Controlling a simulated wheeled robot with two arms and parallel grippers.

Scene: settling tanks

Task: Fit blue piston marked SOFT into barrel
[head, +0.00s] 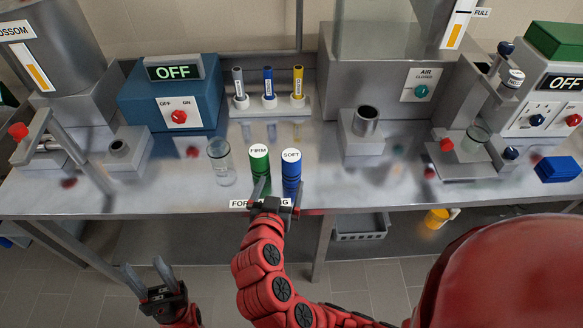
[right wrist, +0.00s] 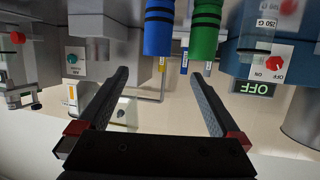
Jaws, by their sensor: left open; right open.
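The blue piston (head: 291,172) has a white top marked SOFT and stands upright near the front edge of the bench. A green piston (head: 259,160) marked FIRM stands just left of it. My right gripper (head: 279,194) is open and empty in front of the two pistons. In the right wrist view, which is upside down, the blue piston (right wrist: 158,30) and green piston (right wrist: 204,32) lie beyond the open fingers (right wrist: 158,85). A clear glass cylinder (head: 221,165), perhaps the barrel, stands left of the green piston. My left gripper (head: 144,266) is open and empty, low in front of the bench.
A rack (head: 270,106) with grey, blue and yellow tools stands behind the pistons. A metal cup (head: 366,121) sits in a grey block to the right. A blue box (head: 178,104) reading OFF is at back left.

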